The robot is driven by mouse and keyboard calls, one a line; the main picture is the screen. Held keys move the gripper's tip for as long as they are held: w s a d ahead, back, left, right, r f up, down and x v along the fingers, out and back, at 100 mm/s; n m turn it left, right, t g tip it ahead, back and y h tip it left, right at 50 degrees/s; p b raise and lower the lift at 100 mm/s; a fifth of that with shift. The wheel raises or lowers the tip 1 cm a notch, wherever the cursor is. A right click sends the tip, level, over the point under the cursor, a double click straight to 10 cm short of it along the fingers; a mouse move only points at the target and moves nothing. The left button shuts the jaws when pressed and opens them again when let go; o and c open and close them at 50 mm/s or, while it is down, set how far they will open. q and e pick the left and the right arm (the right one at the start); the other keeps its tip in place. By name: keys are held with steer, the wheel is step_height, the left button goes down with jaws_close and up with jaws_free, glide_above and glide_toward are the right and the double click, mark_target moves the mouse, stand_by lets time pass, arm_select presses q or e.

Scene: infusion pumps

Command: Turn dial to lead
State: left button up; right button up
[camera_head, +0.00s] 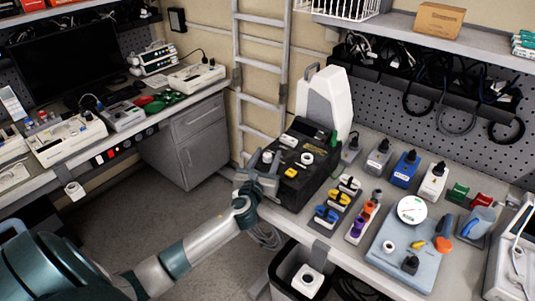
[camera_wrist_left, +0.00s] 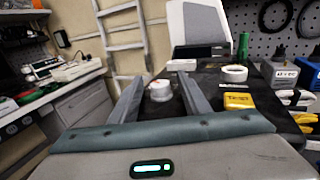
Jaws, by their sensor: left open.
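A black box-shaped device (camera_head: 293,189) stands at the left end of the right-hand bench. On its top are a white round knob (camera_head: 268,157), a white ring-shaped part (camera_head: 307,158) and a yellow part (camera_head: 291,173). My left gripper (camera_head: 263,167) is at the device's left front corner, open. In the left wrist view its two fingers (camera_wrist_left: 160,84) point forward with the white knob (camera_wrist_left: 160,91) between them, with gaps on both sides. The ring (camera_wrist_left: 234,73) and yellow part (camera_wrist_left: 238,101) lie right of the fingers. I cannot read the dial markings. My right gripper is not in view.
Several coloured connectors (camera_head: 335,204) and a pale blue panel (camera_head: 404,257) stand right of the device. A white upright case (camera_head: 325,98) is behind it. A ladder (camera_head: 262,96) leans at the wall. A bin (camera_head: 303,278) stands below the bench edge.

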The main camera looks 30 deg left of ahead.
arm_select(q)
steer(key=shift+w, duration=0.25)
steer(key=shift+a, duration=0.1)
steer(key=shift+c, duration=0.3)
steer(key=c, duration=1)
